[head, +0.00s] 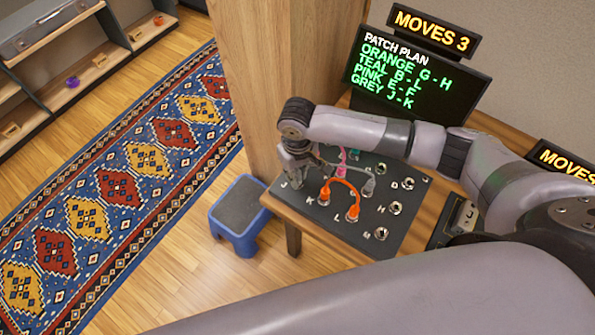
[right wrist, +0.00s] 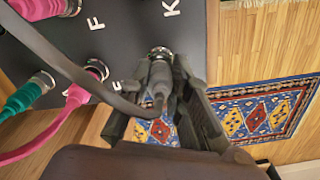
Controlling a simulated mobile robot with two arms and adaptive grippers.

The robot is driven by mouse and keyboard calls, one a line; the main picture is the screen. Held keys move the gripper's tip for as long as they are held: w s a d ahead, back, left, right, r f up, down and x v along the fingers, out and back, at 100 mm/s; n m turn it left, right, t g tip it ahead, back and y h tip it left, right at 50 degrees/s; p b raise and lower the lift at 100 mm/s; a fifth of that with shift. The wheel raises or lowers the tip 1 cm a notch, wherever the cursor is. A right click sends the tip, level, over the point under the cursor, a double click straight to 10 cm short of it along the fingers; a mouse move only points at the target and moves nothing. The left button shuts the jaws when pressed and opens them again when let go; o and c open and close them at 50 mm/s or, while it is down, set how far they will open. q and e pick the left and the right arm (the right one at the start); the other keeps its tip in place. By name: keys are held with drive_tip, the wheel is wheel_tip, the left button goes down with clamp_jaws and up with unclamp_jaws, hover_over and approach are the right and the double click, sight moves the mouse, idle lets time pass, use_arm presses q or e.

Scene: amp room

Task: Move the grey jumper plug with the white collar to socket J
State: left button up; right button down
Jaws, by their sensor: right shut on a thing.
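My right gripper (head: 297,165) is over the left corner of the dark patch panel (head: 338,240), near the letter J. In the right wrist view my right gripper (right wrist: 163,78) is shut on a grey plug (right wrist: 159,84), with a grey cable running off to the upper left. The plug's tip is at a metal socket (right wrist: 160,52); I cannot tell whether it is seated. Its collar is hidden or too small to make out. A grey plug (head: 369,186) at the cable's other end stands mid-panel. My left gripper is not in view.
An orange jumper (head: 345,183) arches close to the right of the gripper. Pink (right wrist: 76,96) and teal (right wrist: 24,98) plugs stand nearby. A plan screen (head: 415,85) reads "GREY J - K". A blue stool (head: 238,215) stands beside the table; open floor lies left.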

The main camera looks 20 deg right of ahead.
drive_tip(key=shift+f, duration=0.25)
drive_tip(key=c, duration=1.4)
unclamp_jaws()
wheel_tip(320, 180, up, 12)
